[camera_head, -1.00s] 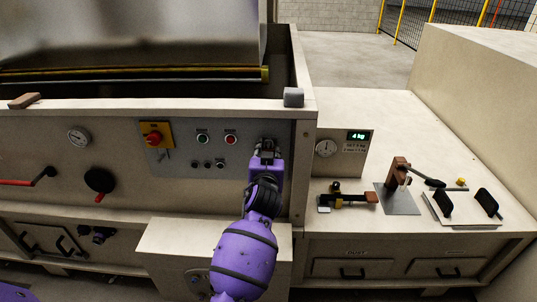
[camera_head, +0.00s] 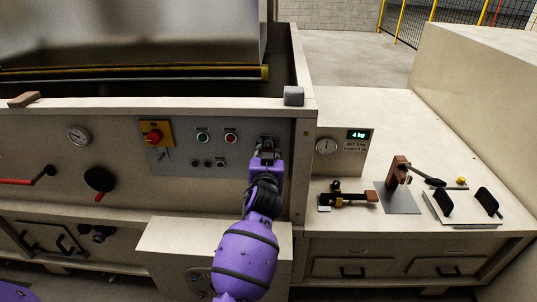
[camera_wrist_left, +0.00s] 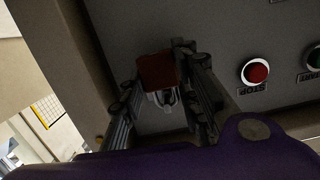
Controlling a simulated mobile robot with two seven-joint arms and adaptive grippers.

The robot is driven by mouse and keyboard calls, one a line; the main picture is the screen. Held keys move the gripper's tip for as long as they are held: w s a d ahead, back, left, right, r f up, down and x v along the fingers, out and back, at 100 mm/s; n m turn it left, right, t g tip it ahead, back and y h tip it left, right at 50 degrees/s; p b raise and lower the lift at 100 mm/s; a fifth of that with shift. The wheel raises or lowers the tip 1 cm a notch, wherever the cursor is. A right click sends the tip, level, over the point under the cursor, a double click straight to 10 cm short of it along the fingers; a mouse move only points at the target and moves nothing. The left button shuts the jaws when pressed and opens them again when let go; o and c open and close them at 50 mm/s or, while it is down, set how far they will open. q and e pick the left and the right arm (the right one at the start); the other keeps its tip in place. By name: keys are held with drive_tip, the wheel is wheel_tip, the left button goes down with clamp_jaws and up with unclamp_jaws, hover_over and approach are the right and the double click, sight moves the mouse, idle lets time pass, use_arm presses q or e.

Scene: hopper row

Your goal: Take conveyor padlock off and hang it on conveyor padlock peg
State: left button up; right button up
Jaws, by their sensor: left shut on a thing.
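My left gripper (camera_head: 266,148) is at the right end of the grey control panel (camera_head: 236,137), right of the red button. In the left wrist view, my left gripper (camera_wrist_left: 160,85) is shut on the conveyor padlock, a red block (camera_wrist_left: 158,71) with a pale metal shackle (camera_wrist_left: 164,98), close to the panel face. In the head view the gripper covers the padlock. I cannot make out the padlock peg, or whether the shackle is around anything. My right gripper is in neither view.
A yellow switch plate with a red knob (camera_head: 153,138) is left on the panel. The red button (camera_wrist_left: 256,71) is beside the fingers in the wrist view. A weighing display (camera_head: 356,135) and the bench top (camera_head: 360,110) lie to the right.

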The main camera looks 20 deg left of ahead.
use_arm(q)
drive_tip(key=o, duration=1.3)
drive_tip(key=shift+c, duration=0.2)
drive_tip(key=v, duration=1.2)
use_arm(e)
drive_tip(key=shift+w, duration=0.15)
